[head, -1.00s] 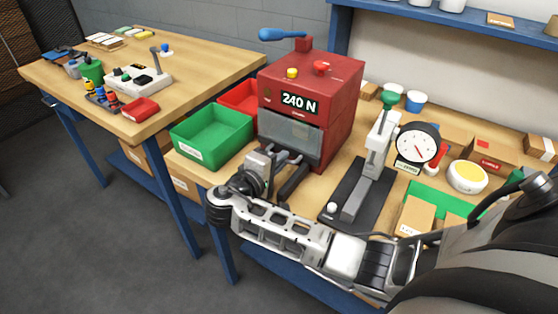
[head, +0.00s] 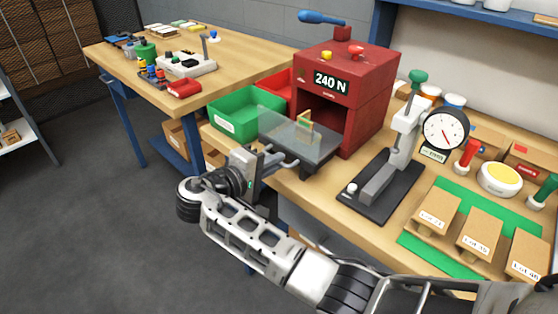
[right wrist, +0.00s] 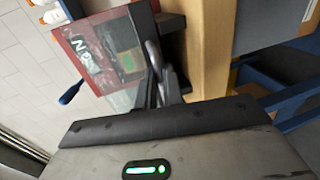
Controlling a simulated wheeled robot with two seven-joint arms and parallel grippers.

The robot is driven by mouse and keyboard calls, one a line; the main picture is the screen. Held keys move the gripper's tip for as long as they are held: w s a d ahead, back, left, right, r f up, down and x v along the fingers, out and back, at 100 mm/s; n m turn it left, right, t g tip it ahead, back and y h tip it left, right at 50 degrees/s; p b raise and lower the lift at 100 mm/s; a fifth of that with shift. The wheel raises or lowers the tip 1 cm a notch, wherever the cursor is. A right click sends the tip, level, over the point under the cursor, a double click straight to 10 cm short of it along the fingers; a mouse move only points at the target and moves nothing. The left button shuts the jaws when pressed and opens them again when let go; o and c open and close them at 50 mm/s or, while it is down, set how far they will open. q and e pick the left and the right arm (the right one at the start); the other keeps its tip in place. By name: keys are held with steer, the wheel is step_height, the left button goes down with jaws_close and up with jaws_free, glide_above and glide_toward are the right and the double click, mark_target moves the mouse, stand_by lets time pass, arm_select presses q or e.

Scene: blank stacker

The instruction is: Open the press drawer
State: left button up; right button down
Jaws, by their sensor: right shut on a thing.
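The red press (head: 365,98) with its "240 N" display stands on the bench. Its drawer (head: 318,158) is slid out of the opening towards my right gripper. The drawer has a dark tray and a clear front panel (head: 275,128). A small green and tan piece (head: 304,123) shows behind the panel. My right gripper (head: 281,163) is shut on the drawer's dark handle at the front, and the fingers hide part of it. In the right wrist view the fingers (right wrist: 160,68) are close to the clear panel and the press (right wrist: 85,60). My left gripper is not in view.
A green bin (head: 240,118) and a red bin (head: 275,88) stand left of the press. A lever stand (head: 385,180) with a dial gauge (head: 445,129) is to the right. Cardboard boxes (head: 445,210) lie on a green mat. Floor is open at the front left.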

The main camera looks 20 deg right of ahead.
steer(key=c, duration=1.5)
jaws_free()
steer(key=shift+c, duration=0.2)
steer(key=b+v, duration=0.2)
steer(key=v, duration=1)
